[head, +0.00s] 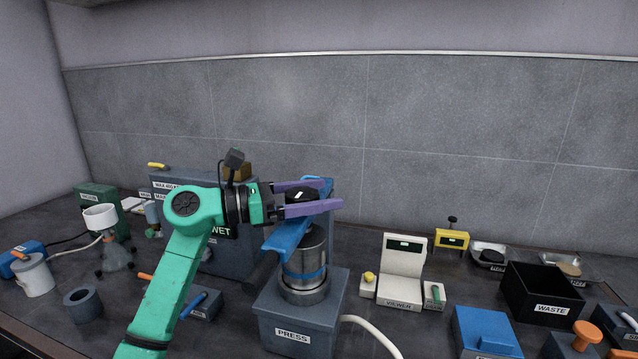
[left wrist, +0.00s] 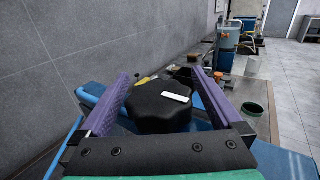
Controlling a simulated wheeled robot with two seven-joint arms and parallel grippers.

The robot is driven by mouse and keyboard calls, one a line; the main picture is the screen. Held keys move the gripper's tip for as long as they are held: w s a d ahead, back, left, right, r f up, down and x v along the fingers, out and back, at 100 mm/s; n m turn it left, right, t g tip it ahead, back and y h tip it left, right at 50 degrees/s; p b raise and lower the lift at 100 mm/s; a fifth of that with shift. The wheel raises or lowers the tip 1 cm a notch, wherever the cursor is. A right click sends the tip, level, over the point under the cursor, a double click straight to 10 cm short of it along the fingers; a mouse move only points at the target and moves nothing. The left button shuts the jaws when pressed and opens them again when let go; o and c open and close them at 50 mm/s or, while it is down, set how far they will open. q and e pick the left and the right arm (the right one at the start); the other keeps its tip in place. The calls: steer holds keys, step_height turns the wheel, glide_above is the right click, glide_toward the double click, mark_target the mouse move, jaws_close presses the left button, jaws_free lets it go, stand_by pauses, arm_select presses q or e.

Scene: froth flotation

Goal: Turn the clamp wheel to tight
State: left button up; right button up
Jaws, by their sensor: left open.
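The clamp wheel is a black lobed knob (head: 301,193) with a white mark on top. It sits on the blue clamp bar (head: 287,236) above the metal cylinder (head: 304,262) of the press (head: 293,325). In the left wrist view the wheel (left wrist: 160,108) lies between the two purple fingers, with its white mark pointing to the right. My left gripper (head: 325,196) is open, its fingers on either side of the wheel; whether they touch it I cannot tell. It also shows in the left wrist view (left wrist: 165,88). My right gripper is not in view.
Right of the press stand a viewer (head: 402,262), a yellow device (head: 452,239) and a black waste bin (head: 541,291). A dark blue-grey cabinet (head: 232,256) stands behind left. A white hose (head: 372,327) runs from the press.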

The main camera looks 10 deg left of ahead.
arm_select(q)
steer(key=shift+w+d+f, duration=0.1)
steer(key=shift+d, duration=0.05)
steer(key=c, duration=1.3)
steer(key=shift+m+g, duration=0.3)
steer(key=shift+g, duration=0.1)
steer(key=shift+s+m+g+h+b, duration=0.2)
steer(key=shift+m+g+h, duration=0.2)
steer(key=shift+g, duration=0.2)
steer(key=shift+s+m+g+h+b, duration=0.15)
steer(key=shift+m+g+h, duration=0.2)
steer(key=shift+g, duration=0.25)
steer(key=shift+s+d+m+g+h, duration=0.15)
steer(key=shift+m+g+h, duration=0.1)
steer(key=shift+m+g, duration=0.8)
steer(key=g, duration=0.1)
steer(key=m+g+p, duration=0.1)
steer(key=g, duration=0.1)
steer(key=m+g+p, duration=0.1)
steer(key=shift+s+r+g, duration=0.3)
steer(key=shift+r+g, duration=0.05)
steer(key=shift+s+f+m+g+p, duration=0.1)
steer(key=shift+s+m+g+p, duration=0.1)
steer(key=shift+m+g+p, duration=0.55)
steer(key=shift+s+f+m+g+p, duration=0.1)
steer(key=shift+s+m+g+p, duration=0.15)
steer(key=shift+m+g, duration=0.75)
steer(key=shift+g, duration=0.35)
